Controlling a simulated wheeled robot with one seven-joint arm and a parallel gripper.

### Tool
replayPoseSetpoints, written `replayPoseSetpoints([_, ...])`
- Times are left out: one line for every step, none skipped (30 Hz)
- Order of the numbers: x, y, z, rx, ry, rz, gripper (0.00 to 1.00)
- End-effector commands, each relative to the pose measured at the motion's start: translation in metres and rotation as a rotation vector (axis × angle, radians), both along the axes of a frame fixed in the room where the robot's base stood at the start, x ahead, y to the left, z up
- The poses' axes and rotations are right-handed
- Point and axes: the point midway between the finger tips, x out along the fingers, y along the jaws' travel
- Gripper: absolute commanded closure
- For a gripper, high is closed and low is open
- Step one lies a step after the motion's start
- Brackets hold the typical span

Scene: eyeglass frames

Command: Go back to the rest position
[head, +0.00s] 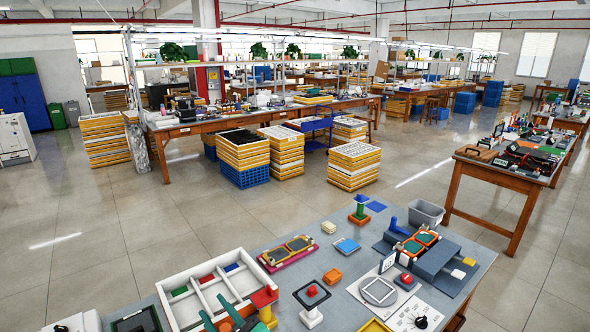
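The workbench (330,236) in front of me has a grey top. An orange-rimmed pair of dark lenses (287,250) lies on a magenta tray (290,264) near the middle. A second orange-rimmed pair with green lenses (416,243) sits on the blue-grey fixture (440,262) at the right. A white divided tray (183,318) at the left holds small coloured pieces.
A white panel with a round dial (416,314), a red button block (405,281) and a red-topped stand (312,292) stand on the bench. A grey bin (427,213) is at its far edge. Open floor (130,240) lies beyond, with stacked yellow trays (243,152) farther back.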

Motion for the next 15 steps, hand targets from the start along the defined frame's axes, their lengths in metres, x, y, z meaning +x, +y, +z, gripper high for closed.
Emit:
replayPoseSetpoints([-0.005, 0.001, -0.005, 0.060, 0.020, -0.032, 0.68])
replayPoseSetpoints([-0.007, -0.001, -0.008, 0.092, 0.029, -0.054, 0.68])
replayPoseSetpoints([-0.010, -0.003, -0.012, 0.134, 0.042, -0.082, 0.68])
replayPoseSetpoints([-0.012, -0.005, -0.015, 0.165, 0.052, -0.105, 0.68])
replayPoseSetpoints([-0.015, -0.006, -0.019, 0.193, 0.063, -0.126, 0.68])
replayPoseSetpoints([-0.019, -0.009, -0.025, 0.231, 0.078, -0.156, 0.68])
replayPoseSetpoints([-0.023, -0.011, -0.029, 0.257, 0.087, -0.177, 0.68])
replayPoseSetpoints([-0.027, -0.014, -0.034, 0.284, 0.099, -0.200, 0.68])
replayPoseSetpoints([-0.033, -0.017, -0.041, 0.315, 0.114, -0.229, 0.68])
replayPoseSetpoints([-0.037, -0.020, -0.047, 0.338, 0.126, -0.252, 0.68])
replayPoseSetpoints([-0.042, -0.022, -0.053, 0.359, 0.137, -0.274, 0.68])
replayPoseSetpoints([-0.049, -0.026, -0.061, 0.387, 0.151, -0.303, 0.68])
replayPoseSetpoints([-0.055, -0.030, -0.068, 0.405, 0.163, -0.326, 0.68])
replayPoseSetpoints([-0.061, -0.033, -0.074, 0.422, 0.174, -0.349, 0.68])
replayPoseSetpoints([-0.070, -0.038, -0.083, 0.443, 0.189, -0.378, 0.68])
